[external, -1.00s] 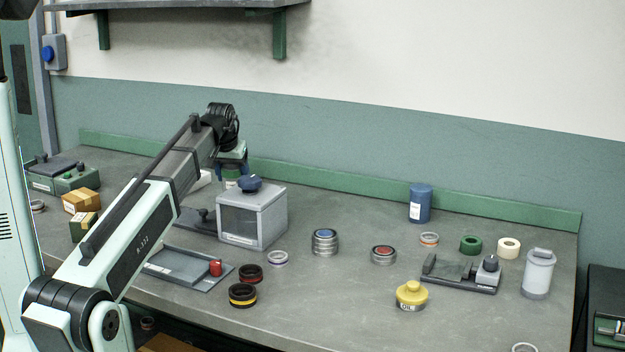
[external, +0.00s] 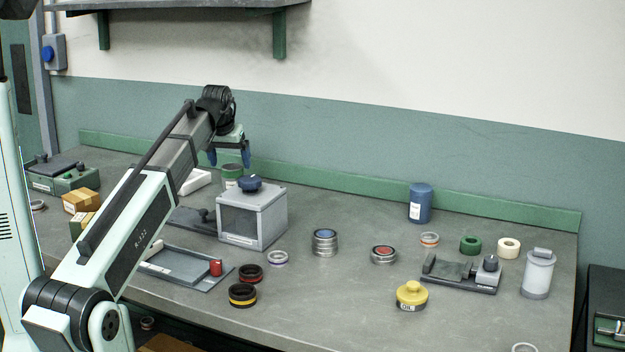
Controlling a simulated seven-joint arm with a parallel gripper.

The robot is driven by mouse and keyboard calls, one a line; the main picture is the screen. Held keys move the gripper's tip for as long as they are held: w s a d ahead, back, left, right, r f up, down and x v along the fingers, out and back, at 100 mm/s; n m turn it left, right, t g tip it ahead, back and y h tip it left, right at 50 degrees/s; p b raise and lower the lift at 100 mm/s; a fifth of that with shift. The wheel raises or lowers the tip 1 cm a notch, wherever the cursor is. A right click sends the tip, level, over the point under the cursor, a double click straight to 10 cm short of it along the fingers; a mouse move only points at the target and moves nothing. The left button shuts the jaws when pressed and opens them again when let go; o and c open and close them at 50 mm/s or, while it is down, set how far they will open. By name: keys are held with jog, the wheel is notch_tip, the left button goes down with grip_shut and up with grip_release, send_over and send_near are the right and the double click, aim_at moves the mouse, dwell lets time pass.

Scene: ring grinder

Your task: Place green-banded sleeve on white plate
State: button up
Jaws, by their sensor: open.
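My gripper (external: 229,159) is open above the back of the bench, its blue fingers spread apart and pointing down. Just below it stands a green and white cylinder (external: 232,176), partly hidden behind the grey box with a blue knob (external: 252,215). It stands apart from the fingers. I cannot tell whether it is the green-banded sleeve. A flat white piece (external: 197,181), possibly the white plate, lies to its left, partly covered by my arm. No sleeve with a clear green band shows elsewhere.
A grey tray (external: 190,270) with a red knob lies in front of the box. Black rings with red and yellow bands (external: 242,295) sit beside it. Metal rings, a yellow pot (external: 411,295), a blue jar (external: 420,204) and a green ring (external: 470,245) stand right. The front centre is clear.

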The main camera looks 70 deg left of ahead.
jog(key=v, duration=0.7)
